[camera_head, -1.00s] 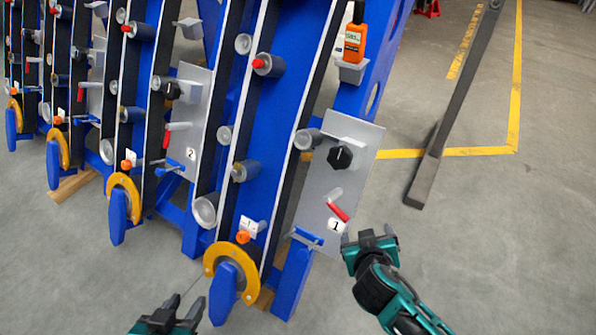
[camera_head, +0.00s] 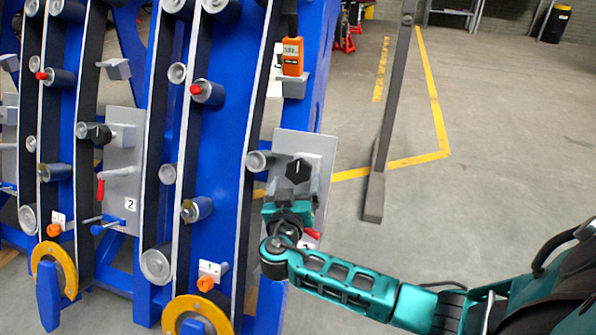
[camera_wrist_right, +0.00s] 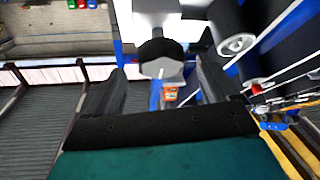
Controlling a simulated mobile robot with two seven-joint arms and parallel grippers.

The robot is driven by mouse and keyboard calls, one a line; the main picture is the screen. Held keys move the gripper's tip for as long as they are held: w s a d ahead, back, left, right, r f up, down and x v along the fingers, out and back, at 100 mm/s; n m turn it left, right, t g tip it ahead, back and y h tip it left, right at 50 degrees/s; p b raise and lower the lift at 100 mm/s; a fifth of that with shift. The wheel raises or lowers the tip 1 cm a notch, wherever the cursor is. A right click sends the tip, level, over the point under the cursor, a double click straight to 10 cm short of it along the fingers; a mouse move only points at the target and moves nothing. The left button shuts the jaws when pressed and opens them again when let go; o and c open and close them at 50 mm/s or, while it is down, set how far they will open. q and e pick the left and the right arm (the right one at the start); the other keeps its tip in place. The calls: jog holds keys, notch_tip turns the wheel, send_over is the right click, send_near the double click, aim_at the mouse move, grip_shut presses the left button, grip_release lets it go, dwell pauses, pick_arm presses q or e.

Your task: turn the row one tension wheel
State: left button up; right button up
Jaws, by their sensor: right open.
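The row one tension wheel is a black knob (camera_head: 299,170) with a white line, on the grey plate (camera_head: 318,150) of the nearest row. My right gripper (camera_head: 288,208) is just below the knob, in front of the plate, and hides part of it, including the number label. In the right wrist view the knob (camera_wrist_right: 160,52) appears ahead, between the two open fingers (camera_wrist_right: 158,85) and seemingly beyond their tips. Contact is not visible. My left gripper is out of view.
A red-handled lever (camera_head: 312,234) shows beside my right gripper. An orange gauge (camera_head: 292,57) sits above the plate. Row two has a similar black knob (camera_head: 101,134). A dark post (camera_head: 374,195) stands to the right, with open floor around it.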

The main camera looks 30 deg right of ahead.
aim_at(298, 176)
pick_arm(q)
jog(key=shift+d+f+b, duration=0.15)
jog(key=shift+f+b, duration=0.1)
jog(key=shift+b, duration=0.1)
pick_arm(e)
jog(key=x, duration=0.6)
jog(key=shift+w+d, duration=0.1)
jog(key=c, duration=1)
jog(key=shift+o, duration=0.2)
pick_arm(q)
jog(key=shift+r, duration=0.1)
pick_arm(e)
jog(key=shift+n, duration=0.3)
